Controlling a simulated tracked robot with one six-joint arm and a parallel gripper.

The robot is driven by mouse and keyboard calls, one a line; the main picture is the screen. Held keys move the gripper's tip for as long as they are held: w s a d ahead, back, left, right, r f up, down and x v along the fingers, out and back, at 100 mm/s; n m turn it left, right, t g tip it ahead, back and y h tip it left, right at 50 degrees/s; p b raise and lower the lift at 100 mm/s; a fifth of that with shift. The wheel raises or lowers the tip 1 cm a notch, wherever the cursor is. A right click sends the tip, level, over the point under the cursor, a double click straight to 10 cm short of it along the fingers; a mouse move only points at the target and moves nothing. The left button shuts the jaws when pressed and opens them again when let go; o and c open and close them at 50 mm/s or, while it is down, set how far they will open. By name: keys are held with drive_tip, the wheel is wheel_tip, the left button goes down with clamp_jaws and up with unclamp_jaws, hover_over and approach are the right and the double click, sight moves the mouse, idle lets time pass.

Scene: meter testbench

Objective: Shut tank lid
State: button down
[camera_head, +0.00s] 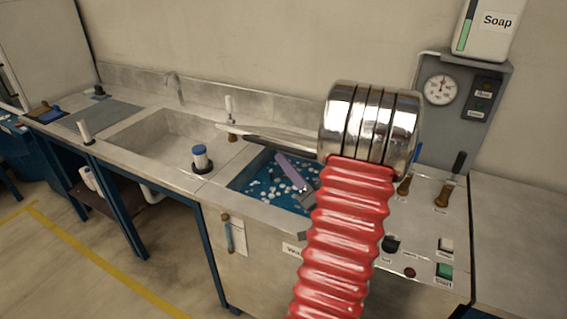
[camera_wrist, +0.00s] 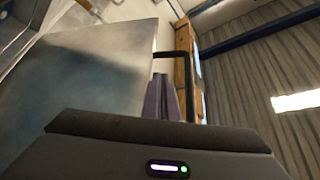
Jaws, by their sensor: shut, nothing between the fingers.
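The tank (camera_head: 238,183) is open in the head view, with blue liquid and white flecks inside. A thin metal edge (camera_head: 268,137) above the tank seems to be the raised lid, seen nearly edge-on and partly hidden by my chrome-and-red arm. In the wrist view a large grey plate (camera_wrist: 85,75), seemingly the lid, fills the left, with a black bar handle (camera_wrist: 176,56) at its right edge. My gripper (camera_wrist: 162,82) is shut and empty close to the handle; contact cannot be told.
A sink (camera_head: 160,140) lies left of the tank, with a white-and-blue bottle (camera_head: 201,158) between them. At right are levers (camera_head: 450,178), a gauge panel (camera_head: 441,90) and a green start button (camera_head: 444,271). A soap dispenser (camera_head: 484,30) hangs above.

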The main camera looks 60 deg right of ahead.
drive_tip(key=w+a+n+g+y, duration=0.3)
drive_tip(key=a+y, duration=0.3)
drive_tip(key=a, duration=0.4)
drive_tip(key=w+a+r+n+g+y, duration=0.1)
drive_tip(key=w+a+n+g+y, duration=0.3)
drive_tip(key=a, duration=0.6)
drive_tip(key=w+a+n+g+y, duration=0.1)
drive_tip(key=w+a+y, duration=0.2)
drive_tip(key=a+y, duration=0.5)
drive_tip(key=s+a+f+n+g+h, duration=0.2)
drive_tip(key=s+a+f+g+h, duration=0.1)
drive_tip(key=s+a+g, duration=0.4)
drive_tip(key=s+a+f+n+g+h, duration=0.25)
drive_tip(key=s+a+g, duration=0.2)
drive_tip(key=a, duration=0.45)
drive_tip(key=d+r+t+h, duration=0.3)
drive_tip(key=r+h, duration=0.2)
drive_tip(key=h, duration=0.1)
drive_tip(key=shift+s, duration=0.25)
drive_tip(key=shift+d+r+t, duration=0.1)
drive_tip(key=shift+t, duration=0.15)
